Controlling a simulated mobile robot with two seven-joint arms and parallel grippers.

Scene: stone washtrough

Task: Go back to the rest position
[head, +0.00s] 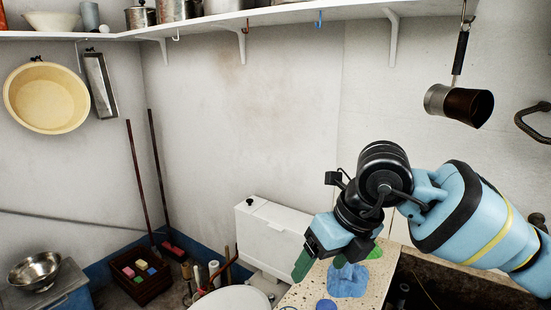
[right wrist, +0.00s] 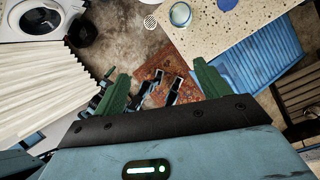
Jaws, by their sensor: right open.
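My right gripper (head: 320,266) hangs above the speckled counter in the head view, its green fingers pointing down and to the left. The fingers are apart with nothing between them. In the right wrist view the same gripper (right wrist: 160,78) shows two green fingers spread wide, with floor and a patterned rug beyond. The right arm reaches in from the right edge of the head view. My left gripper does not show in either view.
The speckled counter (head: 300,294) holds a blue cloth (head: 347,281) and a green item (head: 375,252). A white cistern (head: 272,232) stands behind. A shelf (head: 215,24) runs above; a dark pot (head: 458,105) hangs at right.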

